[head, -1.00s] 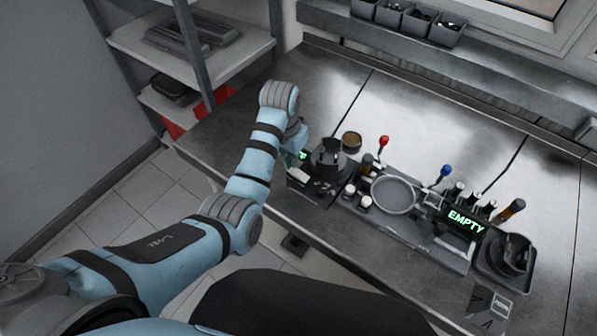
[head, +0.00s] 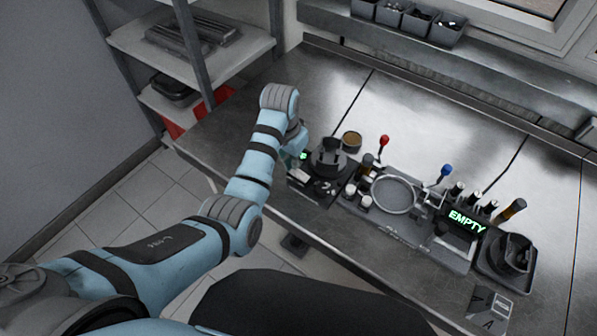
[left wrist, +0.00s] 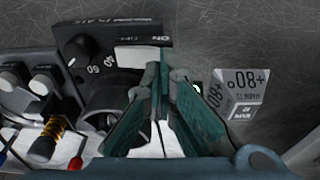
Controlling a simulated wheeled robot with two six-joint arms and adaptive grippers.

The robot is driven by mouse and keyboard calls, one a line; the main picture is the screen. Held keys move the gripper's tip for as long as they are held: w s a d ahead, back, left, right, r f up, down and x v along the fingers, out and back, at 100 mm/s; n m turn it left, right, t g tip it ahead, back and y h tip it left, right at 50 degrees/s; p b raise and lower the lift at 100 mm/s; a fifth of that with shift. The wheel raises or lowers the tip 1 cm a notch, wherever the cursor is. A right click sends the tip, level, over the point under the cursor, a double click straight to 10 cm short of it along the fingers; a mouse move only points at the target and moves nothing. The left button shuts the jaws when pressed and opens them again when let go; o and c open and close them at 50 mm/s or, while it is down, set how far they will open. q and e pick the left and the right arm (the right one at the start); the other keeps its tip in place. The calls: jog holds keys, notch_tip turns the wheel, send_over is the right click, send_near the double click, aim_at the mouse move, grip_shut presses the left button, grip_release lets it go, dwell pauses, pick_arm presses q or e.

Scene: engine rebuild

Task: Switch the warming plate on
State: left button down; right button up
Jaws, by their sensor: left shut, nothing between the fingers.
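The warming plate (head: 316,192) stands near the front edge of the bench in the head view, with a dark part on top. In the left wrist view its dark panel (left wrist: 110,30) carries a round dial (left wrist: 84,48) with numbers and a white switch (left wrist: 137,57) under the word ON. I cannot tell the switch's position. A small green light (head: 303,156) shows beside my left gripper in the head view. My left gripper (left wrist: 160,72) is shut and empty, its teal fingertips at the right end of the switch; contact is unclear. My right gripper is out of view.
Right of the plate stand a round pan (head: 393,212), a red-knobbed lever (head: 384,141), a blue-knobbed lever (head: 446,170) and a display reading EMPTY (head: 467,222). A +80° card (left wrist: 240,92) lies beside the plate.

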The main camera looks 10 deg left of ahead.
pick_arm(q)
jog(key=shift+f, duration=0.75)
notch_tip(320, 180, up, 2)
jog(key=shift+r+p, duration=0.25)
jog(key=shift+p, duration=0.4)
jog(key=shift+r, duration=2.3)
